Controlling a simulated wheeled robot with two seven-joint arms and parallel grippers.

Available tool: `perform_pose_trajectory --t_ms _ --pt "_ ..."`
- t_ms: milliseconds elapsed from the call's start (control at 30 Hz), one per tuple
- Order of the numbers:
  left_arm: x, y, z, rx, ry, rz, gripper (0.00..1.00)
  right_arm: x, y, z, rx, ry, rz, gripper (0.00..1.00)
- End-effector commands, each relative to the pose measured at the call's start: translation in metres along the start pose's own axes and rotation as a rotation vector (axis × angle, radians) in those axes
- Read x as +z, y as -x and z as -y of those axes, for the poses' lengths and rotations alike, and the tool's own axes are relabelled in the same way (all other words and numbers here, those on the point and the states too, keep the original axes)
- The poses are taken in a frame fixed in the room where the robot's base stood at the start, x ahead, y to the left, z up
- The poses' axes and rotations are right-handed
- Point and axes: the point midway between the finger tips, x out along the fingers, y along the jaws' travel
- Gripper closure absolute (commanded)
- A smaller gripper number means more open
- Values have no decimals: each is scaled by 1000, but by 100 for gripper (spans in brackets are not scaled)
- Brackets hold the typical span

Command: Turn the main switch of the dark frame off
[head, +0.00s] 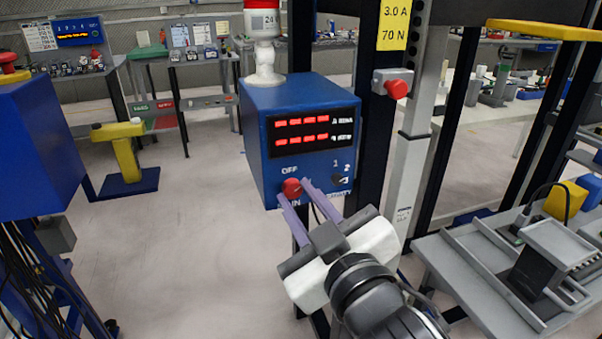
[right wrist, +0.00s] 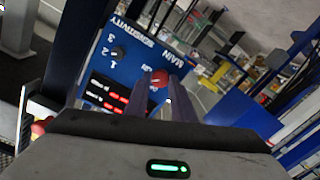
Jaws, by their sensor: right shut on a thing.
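The dark frame (head: 375,110) carries a blue control box (head: 252,140) with two lit red displays. The main switch, a red knob (head: 291,188), sits at the lower left of its face below the word OFF. My right gripper (head: 292,192) reaches up from below, and its two purple fingers are closed on the knob, one on each side. In the right wrist view the red knob (right wrist: 159,78) shows between the fingertips (right wrist: 160,84), with the words MAIN and SENSITIVITY upside down beside it. The knob's exact pointing is hard to read. My left gripper is not seen.
A small black sensitivity knob (head: 338,179) is right of the main switch. A grey box with a red button (head: 397,89) is on the post. A blue cabinet (head: 40,150) stands left, a grey table (head: 480,285) right. The floor between is clear.

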Motion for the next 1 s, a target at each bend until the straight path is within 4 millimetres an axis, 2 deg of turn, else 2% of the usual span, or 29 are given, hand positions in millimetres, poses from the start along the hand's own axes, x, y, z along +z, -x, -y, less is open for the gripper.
perform_pose_trajectory --t_ms 33,300,700,1000 --pt "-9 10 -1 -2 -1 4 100 -5 0 -3 -2 47 9 100" --pt "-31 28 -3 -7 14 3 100 -6 0 -3 0 303 22 100" --pt "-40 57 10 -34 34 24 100 -5 0 -2 4 670 41 100" --pt "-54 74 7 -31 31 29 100 -4 0 -2 7 872 52 100"
